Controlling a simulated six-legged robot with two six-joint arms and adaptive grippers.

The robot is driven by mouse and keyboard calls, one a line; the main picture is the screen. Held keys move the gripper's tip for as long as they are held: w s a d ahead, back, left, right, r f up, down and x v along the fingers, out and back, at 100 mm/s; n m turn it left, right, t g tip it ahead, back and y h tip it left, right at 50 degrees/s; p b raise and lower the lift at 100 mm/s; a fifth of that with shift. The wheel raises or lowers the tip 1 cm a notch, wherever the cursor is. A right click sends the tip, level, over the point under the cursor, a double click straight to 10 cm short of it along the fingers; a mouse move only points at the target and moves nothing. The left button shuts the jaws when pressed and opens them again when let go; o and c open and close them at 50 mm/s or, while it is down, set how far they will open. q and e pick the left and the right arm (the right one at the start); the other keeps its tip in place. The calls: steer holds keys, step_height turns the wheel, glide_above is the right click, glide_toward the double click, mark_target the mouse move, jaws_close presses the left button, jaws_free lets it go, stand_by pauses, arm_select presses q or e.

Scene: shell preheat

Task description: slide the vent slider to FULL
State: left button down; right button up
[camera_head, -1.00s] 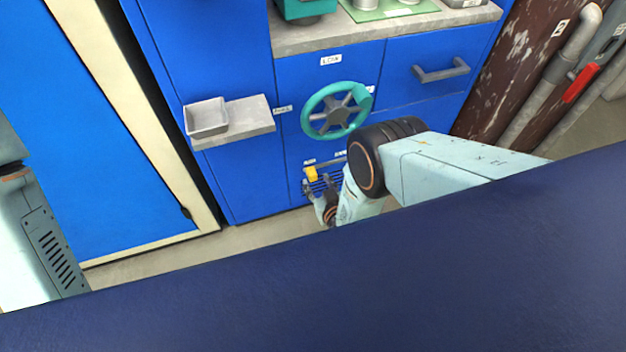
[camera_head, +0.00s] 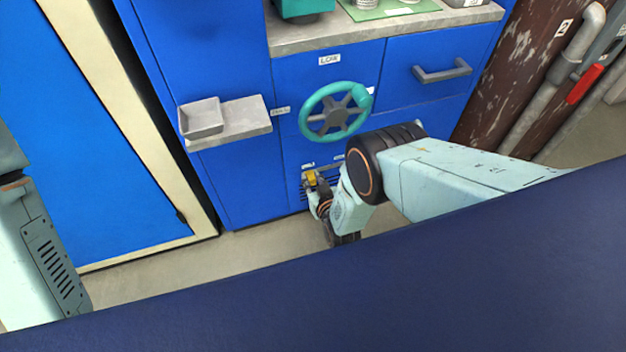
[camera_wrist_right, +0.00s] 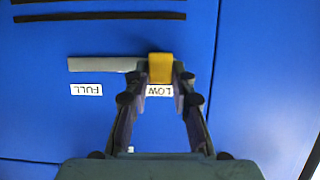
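The vent slider's yellow knob (camera_wrist_right: 160,68) sits at the LOW label (camera_wrist_right: 160,90) in the right wrist view, at the right end of a grey track (camera_wrist_right: 100,64). The FULL label (camera_wrist_right: 87,90) is toward the track's other end, and both labels appear upside down. In the head view the knob (camera_head: 311,178) is low on the blue cabinet front, partly covered by my right gripper (camera_head: 317,184). My right gripper's fingertips (camera_wrist_right: 160,76) flank the knob closely and appear closed on it. My left gripper is out of view.
A teal handwheel (camera_head: 335,112) stands out from the cabinet above the slider. A grey shelf with a small tray (camera_head: 202,118) juts out at the upper left. A drawer handle (camera_head: 442,72) is at the upper right. Dark slots (camera_wrist_right: 100,17) lie beyond the track.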

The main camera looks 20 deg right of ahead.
jaws_close()
steer(key=shift+s+d, duration=0.1)
stand_by(0.3)
